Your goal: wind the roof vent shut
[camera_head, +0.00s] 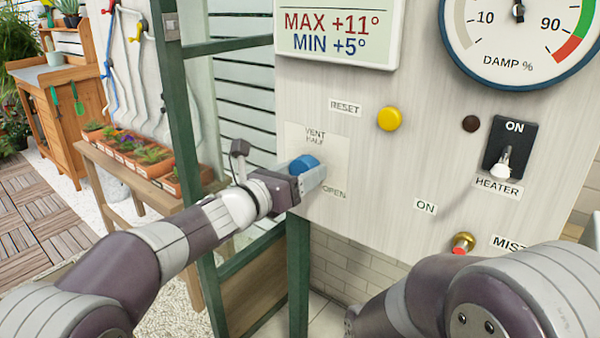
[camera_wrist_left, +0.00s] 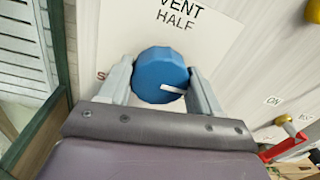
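The blue vent knob (camera_head: 304,165) sits on a white plate (camera_head: 331,152) marked VENT, HALF and OPEN on the panel. In the left wrist view the knob (camera_wrist_left: 161,76) has a white pointer toward the right, slightly down, on the OPEN side. A red letter S shows at the plate's left; the rest of that word is hidden. My left gripper (camera_head: 308,177) is at the knob, one finger on each side. In the left wrist view its fingers (camera_wrist_left: 161,84) look closed against the knob's sides. My right arm shows at the lower right; its gripper is out of view.
The panel also carries a yellow RESET button (camera_head: 391,119), a HEATER switch (camera_head: 504,160), a red-tipped mist control (camera_head: 463,244) and a DAMP dial (camera_head: 520,30). A green frame post (camera_head: 185,130) stands left of the panel. A bench (camera_head: 140,185) with potted plants is behind.

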